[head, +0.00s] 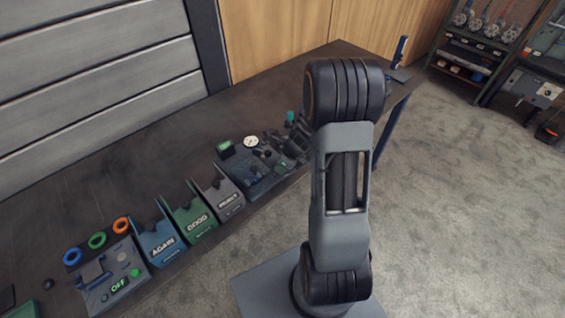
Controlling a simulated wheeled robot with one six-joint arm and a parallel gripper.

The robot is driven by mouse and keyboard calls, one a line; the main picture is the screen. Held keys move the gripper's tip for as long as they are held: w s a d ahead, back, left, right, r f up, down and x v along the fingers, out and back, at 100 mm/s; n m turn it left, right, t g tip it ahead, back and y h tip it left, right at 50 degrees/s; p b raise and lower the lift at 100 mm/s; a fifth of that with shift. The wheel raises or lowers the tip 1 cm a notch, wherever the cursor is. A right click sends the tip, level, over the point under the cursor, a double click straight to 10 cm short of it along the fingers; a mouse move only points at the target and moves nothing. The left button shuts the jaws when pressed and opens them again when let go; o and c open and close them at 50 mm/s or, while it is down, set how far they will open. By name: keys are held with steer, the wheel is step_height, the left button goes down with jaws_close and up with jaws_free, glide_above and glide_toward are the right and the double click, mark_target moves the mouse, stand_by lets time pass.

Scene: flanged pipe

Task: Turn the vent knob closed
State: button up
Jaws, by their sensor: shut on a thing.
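A dark panel (262,172) with a round white gauge (251,141) stands on the bench, left of my raised arm. Small dark fittings show on it, too small to tell which is the vent knob. Dark rounded parts (285,146) and a teal piece (290,117) show just right of the gauge. They may belong to the flanged pipe, but I cannot make out their shapes. My arm's elbow and upper link cover the area to their right. I cannot make out my gripper; it seems hidden behind my arm.
Grey REJECT (224,199), green GOOD (196,222) and blue AGAIN (159,243) bins line the bench's front edge. A control box (112,277) reads OFF, with orange, green and blue rings (97,240) behind it. Shelves (480,45) stand at the far right. Open floor lies right of my arm.

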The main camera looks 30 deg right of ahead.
steer(key=m, duration=0.2)
steer(key=m+t+h+p, duration=0.1)
steer(key=m, duration=0.1)
steer(key=shift+m+h, duration=0.3)
steer(key=shift+m, duration=0.4)
steer(key=o, duration=0.7)
steer(key=shift+c, duration=0.2)
steer(key=p+v, duration=0.7)
steer(key=v, duration=0.7)
steer(key=shift+a, duration=0.1)
